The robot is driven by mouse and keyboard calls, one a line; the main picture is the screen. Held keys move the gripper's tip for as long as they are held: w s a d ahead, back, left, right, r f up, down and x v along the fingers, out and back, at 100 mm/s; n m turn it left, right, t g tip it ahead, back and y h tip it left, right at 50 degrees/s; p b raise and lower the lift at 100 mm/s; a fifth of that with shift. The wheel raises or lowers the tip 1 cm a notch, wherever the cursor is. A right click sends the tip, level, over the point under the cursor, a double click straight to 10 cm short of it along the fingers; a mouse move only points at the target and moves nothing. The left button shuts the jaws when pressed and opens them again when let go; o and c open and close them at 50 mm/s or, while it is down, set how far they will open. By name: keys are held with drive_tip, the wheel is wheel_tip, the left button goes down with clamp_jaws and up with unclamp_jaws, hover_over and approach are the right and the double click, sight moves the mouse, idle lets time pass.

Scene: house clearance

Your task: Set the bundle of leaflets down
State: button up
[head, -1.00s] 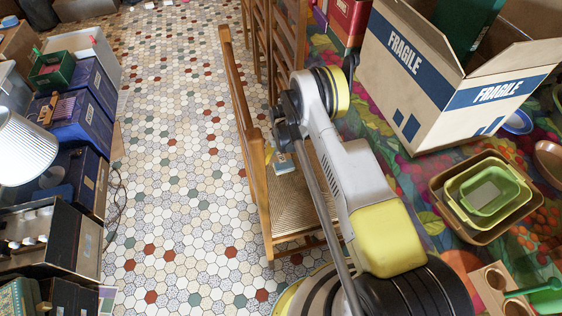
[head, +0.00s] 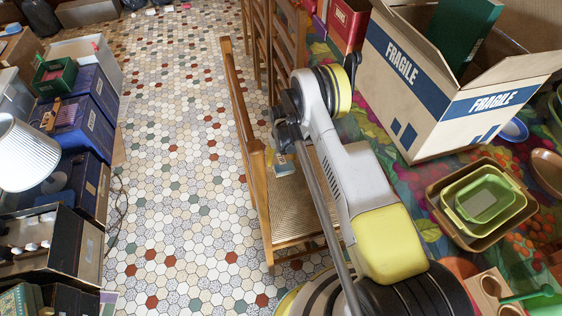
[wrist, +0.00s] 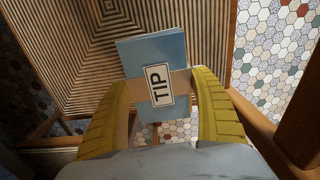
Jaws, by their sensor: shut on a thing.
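The bundle of leaflets is light blue with a pale band and a white label reading "TIP"; it shows in the wrist view (wrist: 150,52). My gripper (wrist: 162,84), with two yellow ribbed fingers, is shut on the bundle from both sides. In the head view, a small blue part of the bundle (head: 284,166) shows beside my arm, over the wooden chair's seat (head: 283,212). My arm hides much of the seat there.
More wooden chairs (head: 292,48) stand behind. At the right, a patterned cloth bears an open "FRAGILE" box (head: 420,90), nested trays (head: 448,205) and a red box (head: 347,25). Blue boxes (head: 88,138) and a lamp (head: 25,155) line the left. Tiled floor (head: 180,190) between is clear.

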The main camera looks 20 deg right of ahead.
drive_tip(key=s+d+r+p, duration=0.4)
drive_tip(key=d+r, duration=0.3)
drive_tip(key=d, duration=0.3)
drive_tip(key=shift+s+r, duration=0.3)
drive_tip(key=shift+s, duration=0.6)
